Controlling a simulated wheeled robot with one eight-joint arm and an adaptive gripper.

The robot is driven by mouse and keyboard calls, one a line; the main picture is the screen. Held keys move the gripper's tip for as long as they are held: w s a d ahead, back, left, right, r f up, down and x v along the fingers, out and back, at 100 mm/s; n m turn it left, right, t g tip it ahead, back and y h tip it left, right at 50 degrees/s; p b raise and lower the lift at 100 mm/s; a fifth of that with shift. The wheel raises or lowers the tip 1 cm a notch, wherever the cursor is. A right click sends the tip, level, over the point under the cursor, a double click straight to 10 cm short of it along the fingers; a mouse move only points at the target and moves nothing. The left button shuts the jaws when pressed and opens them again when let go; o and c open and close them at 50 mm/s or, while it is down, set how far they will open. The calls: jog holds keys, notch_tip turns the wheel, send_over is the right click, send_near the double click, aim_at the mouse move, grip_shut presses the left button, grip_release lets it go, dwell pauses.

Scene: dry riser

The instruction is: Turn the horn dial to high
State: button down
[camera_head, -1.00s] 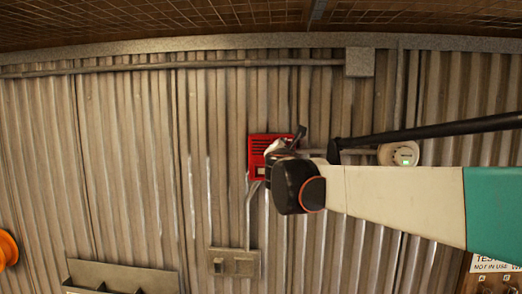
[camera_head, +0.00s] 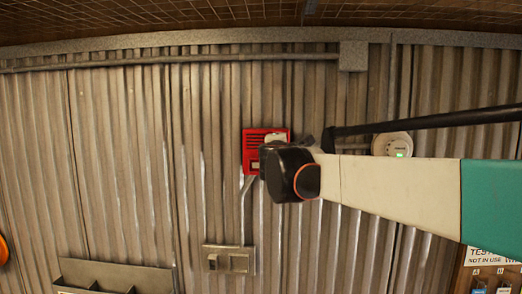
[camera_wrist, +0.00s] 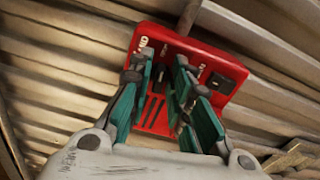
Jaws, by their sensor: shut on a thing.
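The red horn box (camera_head: 252,140) is mounted on the corrugated wall, and its right part is hidden behind my arm in the head view. In the wrist view the red horn box (camera_wrist: 160,38) fills the upper middle, with dark slots and small white markings on its face. My gripper (camera_wrist: 168,68) reaches up to the face of the box, its two green-sided fingers closed in on something between them. The horn dial itself is hidden between the fingertips, so its setting cannot be read. In the head view the fingers are hidden behind my wrist.
A round white detector (camera_head: 393,145) with a green light sits right of the horn box, close above my arm. A switch plate (camera_head: 229,260) is below on the wall. A grey tray (camera_head: 115,277) and a sign (camera_head: 490,257) are lower down.

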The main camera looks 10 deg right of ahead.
jog(key=shift+s+m, duration=0.2)
jog(key=shift+m, duration=0.4)
jog(key=c, duration=1.7)
grip_release()
